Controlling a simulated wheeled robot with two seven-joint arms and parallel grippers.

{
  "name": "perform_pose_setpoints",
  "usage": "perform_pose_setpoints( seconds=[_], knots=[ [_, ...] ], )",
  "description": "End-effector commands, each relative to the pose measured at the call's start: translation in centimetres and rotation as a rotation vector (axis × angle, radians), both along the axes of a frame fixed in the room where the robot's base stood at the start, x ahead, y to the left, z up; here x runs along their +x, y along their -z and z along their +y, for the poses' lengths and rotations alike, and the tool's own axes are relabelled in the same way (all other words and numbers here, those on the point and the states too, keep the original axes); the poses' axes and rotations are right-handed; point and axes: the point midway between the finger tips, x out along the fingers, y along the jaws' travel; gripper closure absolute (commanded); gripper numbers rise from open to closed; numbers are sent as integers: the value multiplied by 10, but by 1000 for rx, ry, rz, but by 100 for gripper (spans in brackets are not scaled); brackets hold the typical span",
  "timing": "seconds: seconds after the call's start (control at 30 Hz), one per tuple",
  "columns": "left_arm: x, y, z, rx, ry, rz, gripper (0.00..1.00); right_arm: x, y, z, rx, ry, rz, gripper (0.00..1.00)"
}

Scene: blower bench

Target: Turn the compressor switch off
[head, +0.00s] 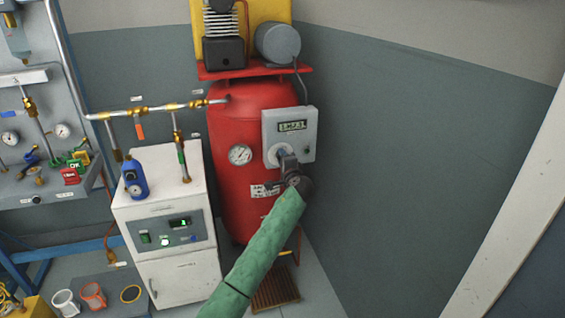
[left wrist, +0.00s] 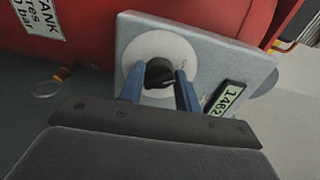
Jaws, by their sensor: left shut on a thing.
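The compressor is a tall red tank (head: 243,190) with a grey switch box (head: 304,122) on its upper right side. In the left wrist view the box (left wrist: 218,58) shows a pale round plate with a dark rotary switch knob (left wrist: 160,73) on it. My left gripper (head: 282,154) is at the lower left of the box; its blue fingers (left wrist: 160,88) stand on both sides of the knob and are shut on it. In the head view the gripper hides most of the knob. The knob's exact setting cannot be told. My right gripper is in neither view.
A white cabinet (head: 150,218) with a blue device (head: 134,180) on top stands left of the tank. A brass-fitted pipe (head: 140,111) runs above it. A gauge panel (head: 42,140) is at far left. The grey wall (head: 420,150) to the right is bare.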

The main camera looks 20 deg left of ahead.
Motion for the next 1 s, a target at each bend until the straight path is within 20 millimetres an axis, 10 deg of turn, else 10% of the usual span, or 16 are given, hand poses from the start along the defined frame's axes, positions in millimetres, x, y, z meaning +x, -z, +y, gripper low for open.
perform_pose_setpoints(
  seconds=[0.4,0.43,0.53,1.0],
  knots=[
    [-1,3,0,-7,-1,0,90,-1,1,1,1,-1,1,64],
    [-1,3,0,-7,-1,0,63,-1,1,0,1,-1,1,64],
    [-1,3,0,-7,-1,-1,45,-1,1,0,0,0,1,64],
    [-14,2,-10,-8,0,-3,45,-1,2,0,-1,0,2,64]
  ],
)
